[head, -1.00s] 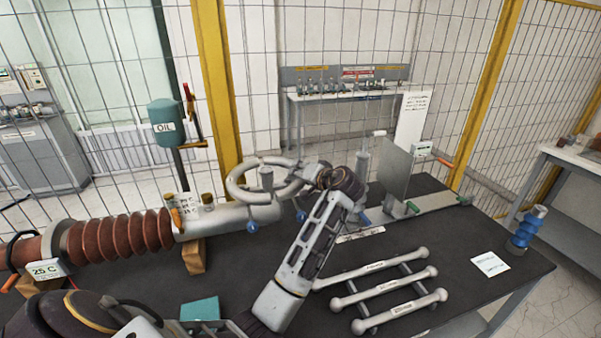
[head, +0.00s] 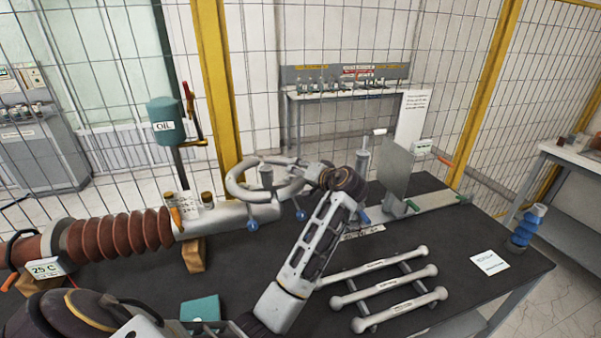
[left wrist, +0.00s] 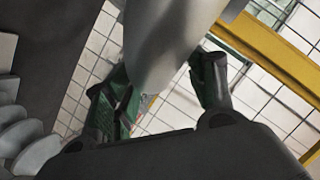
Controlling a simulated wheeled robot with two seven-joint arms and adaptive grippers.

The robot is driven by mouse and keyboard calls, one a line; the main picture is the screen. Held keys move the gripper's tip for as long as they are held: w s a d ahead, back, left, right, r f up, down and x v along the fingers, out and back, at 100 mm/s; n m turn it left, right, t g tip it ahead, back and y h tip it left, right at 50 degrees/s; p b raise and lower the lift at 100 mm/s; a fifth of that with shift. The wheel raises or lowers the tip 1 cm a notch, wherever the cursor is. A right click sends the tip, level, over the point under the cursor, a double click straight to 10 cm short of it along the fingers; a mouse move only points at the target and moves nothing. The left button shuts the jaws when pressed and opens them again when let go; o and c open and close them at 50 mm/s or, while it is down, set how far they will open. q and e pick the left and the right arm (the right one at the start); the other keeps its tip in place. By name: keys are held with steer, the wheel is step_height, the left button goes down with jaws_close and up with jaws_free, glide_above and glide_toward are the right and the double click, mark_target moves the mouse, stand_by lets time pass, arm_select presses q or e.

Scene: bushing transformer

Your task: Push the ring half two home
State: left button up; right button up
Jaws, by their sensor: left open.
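The ring (head: 238,184) is a grey curved tube around the far end of the grey bushing tube (head: 225,217). I cannot tell where one half ends and the other begins. My left gripper (head: 297,172) is at the ring's right side, partly hidden by my own wrist. In the left wrist view, the open dark green fingers (left wrist: 160,92) stand on either side of a smooth grey curved piece (left wrist: 165,40), likely part of the ring. Contact is unclear. My right gripper is not visible.
Labelled grey rods (head: 385,288) lie at the front right. A grey upright plate (head: 396,172) stands behind my arm, and a blue insulator (head: 528,226) at the right edge. A teal block (head: 200,308) sits in front.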

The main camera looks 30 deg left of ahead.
arm_select(q)
steer(key=v, duration=1)
steer(key=shift+s+d, duration=0.2)
steer(key=shift+d, duration=0.15)
steer(key=shift+d, duration=0.1)
stand_by(0.6)
